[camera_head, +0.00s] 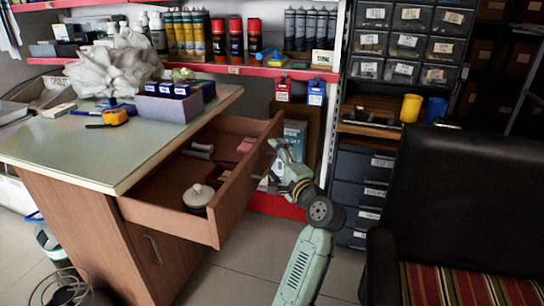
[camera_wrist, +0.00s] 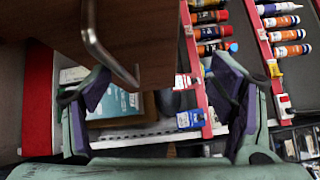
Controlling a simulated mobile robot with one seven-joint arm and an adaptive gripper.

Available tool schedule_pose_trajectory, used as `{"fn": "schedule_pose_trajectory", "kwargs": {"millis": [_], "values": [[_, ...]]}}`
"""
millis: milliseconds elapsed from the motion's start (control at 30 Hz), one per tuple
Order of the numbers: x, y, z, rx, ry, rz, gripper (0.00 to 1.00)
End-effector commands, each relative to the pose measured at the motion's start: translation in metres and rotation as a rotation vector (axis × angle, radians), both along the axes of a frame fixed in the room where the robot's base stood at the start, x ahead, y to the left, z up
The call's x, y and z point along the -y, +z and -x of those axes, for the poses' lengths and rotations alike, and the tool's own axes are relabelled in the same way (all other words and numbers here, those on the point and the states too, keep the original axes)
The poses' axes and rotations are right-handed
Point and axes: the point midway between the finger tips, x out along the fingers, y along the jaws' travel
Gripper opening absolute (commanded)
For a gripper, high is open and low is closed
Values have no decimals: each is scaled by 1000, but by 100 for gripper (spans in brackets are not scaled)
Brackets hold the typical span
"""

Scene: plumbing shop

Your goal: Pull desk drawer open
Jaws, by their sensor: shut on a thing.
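The desk (camera_head: 90,155) has a brown wood body and a pale top. Its upper drawer (camera_head: 215,225) stands well out, showing its inside. My gripper (camera_head: 272,165) is at the outer face of the drawer front, toward its far end, and is shut on the drawer handle. In the wrist view, the curved metal drawer handle (camera_wrist: 104,52) runs down from the top beside the dark wood drawer front (camera_wrist: 155,40), and its lower end reaches between the fingers of my gripper (camera_wrist: 165,100). The exact contact is hard to see.
A white lidded pot (camera_head: 198,197) and small items lie in the drawer. The cupboard door (camera_head: 155,250) below is shut. A black chair (camera_head: 455,190) stands close on the right. A red-edged shelf (camera_head: 240,71) with bottles is behind. Bare floor lies in front of the drawer.

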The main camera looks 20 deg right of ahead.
Motion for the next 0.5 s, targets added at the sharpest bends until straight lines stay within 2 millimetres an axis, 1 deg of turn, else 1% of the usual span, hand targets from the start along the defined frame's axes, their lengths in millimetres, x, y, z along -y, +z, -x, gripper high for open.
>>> {"fn": "schedule_pose_trajectory", "kwargs": {"millis": [33, 100, 133, 167, 200, 500], "values": [[9, 26, 12, 52, -22, 3, 54], [11, 25, 17, 52, -24, 3, 53], [11, 25, 20, 53, -25, 3, 44], [11, 24, 21, 52, -24, 3, 33], [11, 23, 24, 49, -22, 4, 28], [11, 14, 43, 39, -17, 6, 28]]}}
